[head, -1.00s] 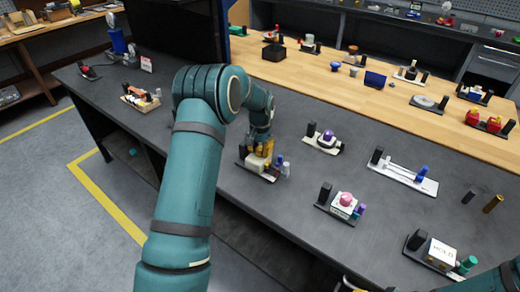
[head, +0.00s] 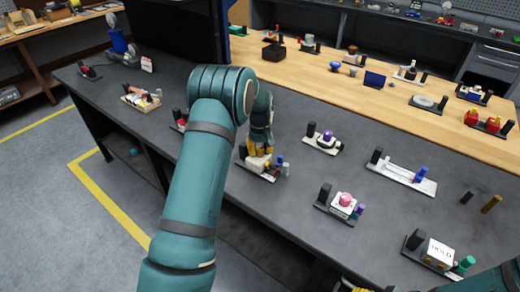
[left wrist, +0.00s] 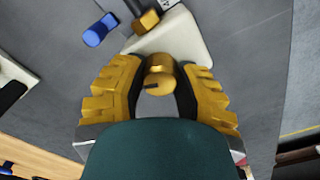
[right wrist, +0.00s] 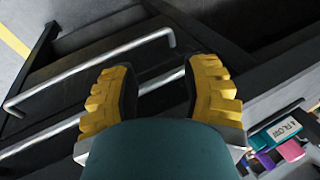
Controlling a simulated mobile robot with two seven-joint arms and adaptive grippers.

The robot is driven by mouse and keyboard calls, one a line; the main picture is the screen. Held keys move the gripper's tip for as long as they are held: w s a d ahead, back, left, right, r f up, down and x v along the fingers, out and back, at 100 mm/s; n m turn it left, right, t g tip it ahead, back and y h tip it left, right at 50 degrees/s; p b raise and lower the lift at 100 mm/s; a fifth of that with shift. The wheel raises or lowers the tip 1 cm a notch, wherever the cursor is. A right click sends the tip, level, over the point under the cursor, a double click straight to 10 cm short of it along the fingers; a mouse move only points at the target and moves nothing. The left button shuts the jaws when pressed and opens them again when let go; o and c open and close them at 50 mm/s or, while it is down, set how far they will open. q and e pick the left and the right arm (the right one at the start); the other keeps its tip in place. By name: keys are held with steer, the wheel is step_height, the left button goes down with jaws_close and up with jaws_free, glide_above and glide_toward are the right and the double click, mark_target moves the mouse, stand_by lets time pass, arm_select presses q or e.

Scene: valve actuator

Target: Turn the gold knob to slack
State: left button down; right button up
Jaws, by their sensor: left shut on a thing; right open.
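The gold knob (left wrist: 160,80) is a short round piece with a dark mark on its face, at the end of a white block (left wrist: 178,38). My left gripper (left wrist: 160,68) is shut on the knob, with one yellow finger on each side of it. In the head view the left gripper (head: 259,147) is at the white block (head: 258,163) on the dark bench, and its fingers hide the knob. My right gripper (right wrist: 158,78) is open and empty, in front of metal bars at the bench's side.
A blue cylinder (left wrist: 100,30) and a second gold piece (left wrist: 146,20) are beside the white block. A device with a purple knob (head: 327,136) and one with a pink knob (head: 345,199) stand to the right. The bench between them is clear.

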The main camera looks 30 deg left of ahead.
mark_target(260, 149)
arm_select(q)
steer(key=shift+n, duration=0.4)
steer(key=c, duration=0.6)
jaws_free()
step_height(260, 149, up, 12)
stand_by(0.7)
